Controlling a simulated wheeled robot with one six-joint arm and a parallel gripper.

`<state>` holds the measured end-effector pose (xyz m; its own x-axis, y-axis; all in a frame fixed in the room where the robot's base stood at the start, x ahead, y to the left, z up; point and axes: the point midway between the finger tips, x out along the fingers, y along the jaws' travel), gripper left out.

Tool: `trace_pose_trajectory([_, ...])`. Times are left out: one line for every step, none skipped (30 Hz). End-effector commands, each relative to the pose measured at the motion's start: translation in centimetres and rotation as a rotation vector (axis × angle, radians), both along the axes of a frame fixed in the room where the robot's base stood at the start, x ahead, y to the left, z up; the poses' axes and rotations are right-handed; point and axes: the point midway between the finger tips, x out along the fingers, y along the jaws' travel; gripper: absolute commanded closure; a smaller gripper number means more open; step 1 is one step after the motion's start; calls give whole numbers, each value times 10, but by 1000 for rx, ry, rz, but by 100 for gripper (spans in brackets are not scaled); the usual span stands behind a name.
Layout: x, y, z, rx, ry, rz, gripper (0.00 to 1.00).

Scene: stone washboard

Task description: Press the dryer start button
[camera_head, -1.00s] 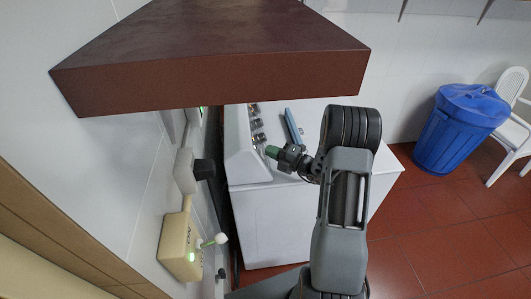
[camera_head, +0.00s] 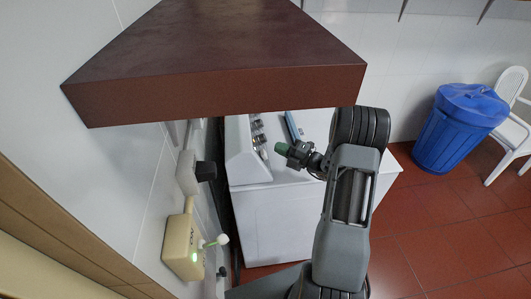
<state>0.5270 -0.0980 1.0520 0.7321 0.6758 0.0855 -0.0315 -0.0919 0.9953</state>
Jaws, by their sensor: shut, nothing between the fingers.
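A white dryer or washer (camera_head: 285,215) stands ahead, with a raised control panel (camera_head: 240,160) along its left back edge. Dark and silvery controls (camera_head: 259,137) show on the panel; I cannot tell which one is the start button. My gripper (camera_head: 281,149), with green fingertips, is shut and empty. It appears above the machine's top, just right of the panel, pointing left towards it. In this view it looks apart from the controls. The brown shelf overhead hides the far part of the panel.
The brown shelf (camera_head: 215,95) juts out above the machine. A beige box with a green light (camera_head: 181,248) and a plug (camera_head: 204,171) are on the left wall. A blue item (camera_head: 291,126) lies on the machine. A blue bin (camera_head: 457,130) and white chair (camera_head: 508,130) stand right; red floor there is clear.

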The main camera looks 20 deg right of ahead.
Motion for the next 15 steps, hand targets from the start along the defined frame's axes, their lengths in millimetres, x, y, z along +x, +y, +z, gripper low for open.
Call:
trace_pose_trajectory([-1, -5, 5, 0, 0, -2, 100])
trace_pose_trajectory([-2, -8, 6, -1, 1, -1, 100])
trace_pose_trajectory([-3, -12, 8, -1, 1, -2, 100])
trace_pose_trajectory([-3, -14, 9, -1, 0, -2, 100])
trace_pose_trajectory([-3, -17, 10, -1, 0, -2, 100])
trace_pose_trajectory([-4, -20, 12, -2, -1, -1, 100])
trace_pose_trajectory([-4, -21, 13, -1, 0, 0, 100])
trace_pose_trajectory([-5, -23, 13, -1, 0, 0, 100])
trace_pose_trajectory([-5, -26, 14, -1, 0, -1, 100])
trace_pose_trajectory([-6, -27, 14, -1, 1, -1, 100])
trace_pose_trajectory([-6, -28, 15, -1, 1, -1, 100])
trace_pose_trajectory([-6, -30, 15, -1, 1, 0, 100])
trace_pose_trajectory([-6, -30, 15, -1, 1, 0, 100])
trace_pose_trajectory([-6, -31, 15, -1, 1, 0, 100])
trace_pose_trajectory([-7, -31, 15, -1, 1, 1, 100])
